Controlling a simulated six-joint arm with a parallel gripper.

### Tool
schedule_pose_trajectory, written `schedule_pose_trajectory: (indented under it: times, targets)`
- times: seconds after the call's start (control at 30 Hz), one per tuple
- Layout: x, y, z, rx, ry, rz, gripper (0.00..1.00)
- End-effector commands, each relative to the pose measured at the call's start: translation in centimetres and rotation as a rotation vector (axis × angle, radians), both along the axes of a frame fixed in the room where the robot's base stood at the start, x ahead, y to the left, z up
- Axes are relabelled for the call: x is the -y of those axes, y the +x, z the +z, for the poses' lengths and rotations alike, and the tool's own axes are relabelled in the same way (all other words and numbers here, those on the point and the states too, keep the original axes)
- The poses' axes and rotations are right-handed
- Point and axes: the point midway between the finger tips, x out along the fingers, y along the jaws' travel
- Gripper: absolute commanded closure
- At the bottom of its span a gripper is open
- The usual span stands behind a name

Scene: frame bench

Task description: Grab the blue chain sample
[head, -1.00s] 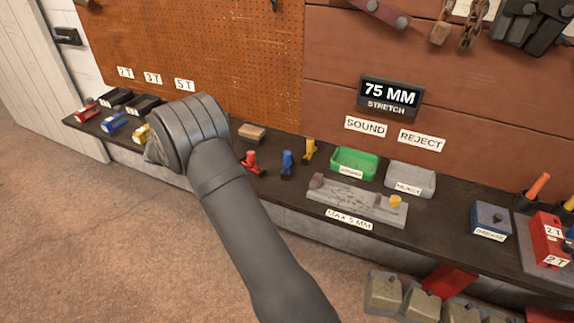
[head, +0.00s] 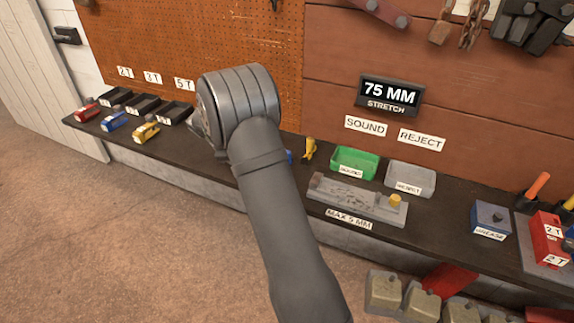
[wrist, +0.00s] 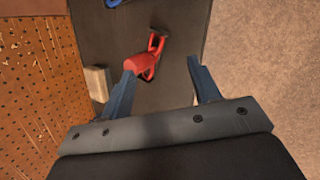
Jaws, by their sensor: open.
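In the head view, a small blue piece (head: 289,157), which looks like the blue chain sample, is almost wholly hidden behind my arm. In the wrist view, part of a blue looped piece (wrist: 114,2) shows at the top edge, beyond the red one. My gripper (wrist: 161,67) is open and empty over the dark bench. A red sample (wrist: 146,62) with a loop lies ahead between its fingertips, not gripped. In the head view my gripper is hidden behind my wrist. A yellow sample (head: 309,150) stands right of the blue sliver.
A green tray (head: 355,163), a grey tray (head: 410,179) and a gauge plate (head: 357,201) lie to the right. Another blue piece (head: 115,121) lies at the left by black trays (head: 144,105). A small wooden block (wrist: 97,84) is beside the left finger.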

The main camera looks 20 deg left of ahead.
Motion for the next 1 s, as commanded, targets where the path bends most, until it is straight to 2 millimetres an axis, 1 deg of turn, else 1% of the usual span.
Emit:
schedule_pose_trajectory:
  times: [0.03,0.3,0.4,0.5,0.6,0.7,0.77,1.0]
  targets:
    - [1.5,1.2,0.8,0.0,0.095,-0.132,0.44]
    - [8.0,5.8,4.4,-0.007,0.598,-0.886,0.44]
    - [9.8,7.0,5.7,-0.011,0.735,-1.105,0.44]
    - [11.1,7.8,6.4,-0.016,0.827,-1.261,0.44]
    - [11.7,8.2,6.9,-0.019,0.876,-1.342,0.44]
    - [11.8,8.6,6.4,-0.021,0.891,-1.371,0.44]
    - [11.7,8.8,5.5,-0.022,0.889,-1.374,0.44]
    - [11.2,10.7,0.8,-0.021,0.887,-1.37,0.44]
